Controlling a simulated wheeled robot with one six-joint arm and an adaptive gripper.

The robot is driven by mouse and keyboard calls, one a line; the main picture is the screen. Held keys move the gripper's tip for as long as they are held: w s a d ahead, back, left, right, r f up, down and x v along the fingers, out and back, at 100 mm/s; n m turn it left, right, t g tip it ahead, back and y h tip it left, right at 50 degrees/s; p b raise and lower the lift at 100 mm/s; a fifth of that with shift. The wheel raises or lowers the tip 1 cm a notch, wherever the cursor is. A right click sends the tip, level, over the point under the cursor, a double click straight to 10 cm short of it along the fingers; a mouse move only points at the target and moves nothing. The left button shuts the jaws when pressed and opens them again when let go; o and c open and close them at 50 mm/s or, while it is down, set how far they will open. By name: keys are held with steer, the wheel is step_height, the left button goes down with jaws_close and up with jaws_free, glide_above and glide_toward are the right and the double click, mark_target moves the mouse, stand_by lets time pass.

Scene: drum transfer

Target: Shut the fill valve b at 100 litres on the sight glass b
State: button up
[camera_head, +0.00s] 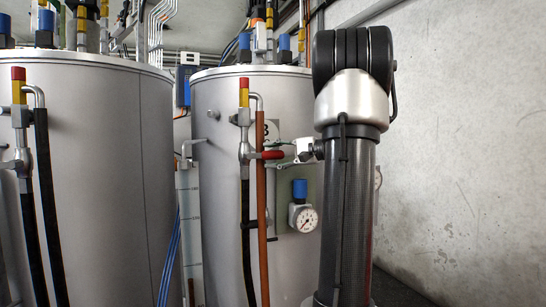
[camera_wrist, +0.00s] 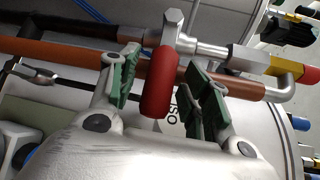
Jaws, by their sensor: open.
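The fill valve on the right-hand tank has a metal body (camera_head: 245,150) and a red handle (camera_head: 273,155) that sticks out sideways to the right, across the pipe. In the wrist view the red handle (camera_wrist: 160,85) lies between the two green-padded fingers of my gripper (camera_wrist: 162,62). The fingers are open, with a gap visible on the right side; I cannot tell whether the left finger touches the handle. In the head view my gripper (camera_head: 284,147) is at the handle, partly hidden by my arm. A tall marked strip, apparently the sight glass (camera_head: 188,225), stands between the tanks; its level is too small to read.
The left tank (camera_head: 100,150) has a similar valve (camera_head: 20,150). A concrete wall (camera_head: 465,140) bounds the right.

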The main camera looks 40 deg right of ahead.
steer(key=shift+w+a, duration=0.15)
steer(key=shift+w, duration=0.1)
steer(key=shift+c, duration=0.2)
jaws_close()
steer(key=shift+a+r+n+g+h, duration=0.2)
steer(key=shift+r+n+g+h, duration=0.65)
steer(key=shift+r, duration=0.2)
steer(key=shift+w+a+r+n+g+h, duration=0.1)
steer(key=shift+a+r+n+g+h, duration=0.1)
steer(key=shift+r+n+g+h, duration=0.25)
steer(key=shift+a+r+n+g+h, duration=0.15)
steer(key=shift+r+n+h, duration=0.15)
steer(key=shift+r+h, duration=0.25)
